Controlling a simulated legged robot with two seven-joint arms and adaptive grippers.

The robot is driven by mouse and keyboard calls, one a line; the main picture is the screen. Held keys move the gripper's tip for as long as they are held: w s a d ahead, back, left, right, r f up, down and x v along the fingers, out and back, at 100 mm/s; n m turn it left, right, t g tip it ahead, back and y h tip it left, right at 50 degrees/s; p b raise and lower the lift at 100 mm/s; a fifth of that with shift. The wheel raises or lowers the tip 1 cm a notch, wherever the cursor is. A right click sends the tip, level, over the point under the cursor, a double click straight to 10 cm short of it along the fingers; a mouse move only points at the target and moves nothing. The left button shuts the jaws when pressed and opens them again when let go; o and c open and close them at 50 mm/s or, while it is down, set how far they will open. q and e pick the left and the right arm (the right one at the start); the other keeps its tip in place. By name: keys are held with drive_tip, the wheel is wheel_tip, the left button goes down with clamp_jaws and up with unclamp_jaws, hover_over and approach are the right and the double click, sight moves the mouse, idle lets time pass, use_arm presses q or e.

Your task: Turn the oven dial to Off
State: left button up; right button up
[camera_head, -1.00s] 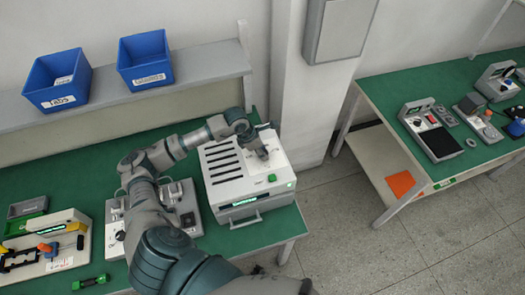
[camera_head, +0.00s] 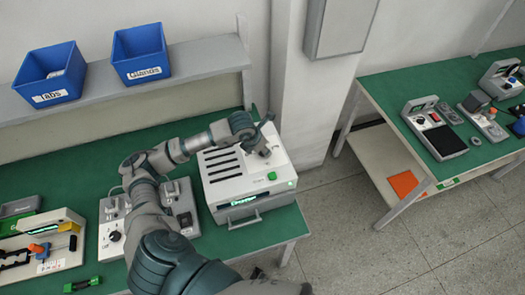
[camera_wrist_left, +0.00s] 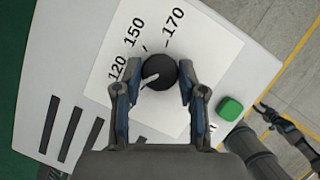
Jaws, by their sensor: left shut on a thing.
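The oven (camera_head: 222,188) is a white box with dark slots on top and a lit green display on its front. Its black round dial (camera_wrist_left: 158,72) shows in the left wrist view, on a white label marked 120, 150 and 170. The dial's white pointer points to the lower left, on the 120 side. My left gripper (camera_wrist_left: 158,80) is shut on the dial, one finger on each side. Any Off mark is not readable. In the head view my left gripper (camera_head: 264,147) reaches down to the oven top. A dark gripper, likely my right (camera_wrist_left: 285,125), shows small over the floor.
A green start button (camera_wrist_left: 230,107) sits beside the dial. A grey unit with knobs (camera_head: 185,217) stands left of the oven. Two blue bins (camera_head: 50,78) (camera_head: 142,55) are on the shelf above. A second green bench (camera_head: 385,92) stands at right, across open floor.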

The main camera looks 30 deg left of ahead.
use_arm(q)
drive_tip(key=shift+s+d+f+n+y+b, duration=0.1)
drive_tip(key=shift+f+n+y+b, duration=0.2)
drive_tip(key=shift+n, duration=0.5)
drive_tip(key=shift+s+d+f+n+y+b, duration=0.1)
drive_tip(key=shift+n+y+b, duration=0.3)
drive_tip(key=shift+n, duration=0.4)
drive_tip(key=shift+r, duration=0.1)
drive_tip(key=o, duration=1.1)
drive_tip(key=shift+a, duration=0.1)
drive_tip(key=shift+w+r, duration=0.1)
drive_tip(key=shift+r, duration=0.05)
drive_tip(key=shift+r, duration=0.25)
drive_tip(key=v, duration=1.1)
drive_tip(key=shift+a+r, duration=0.1)
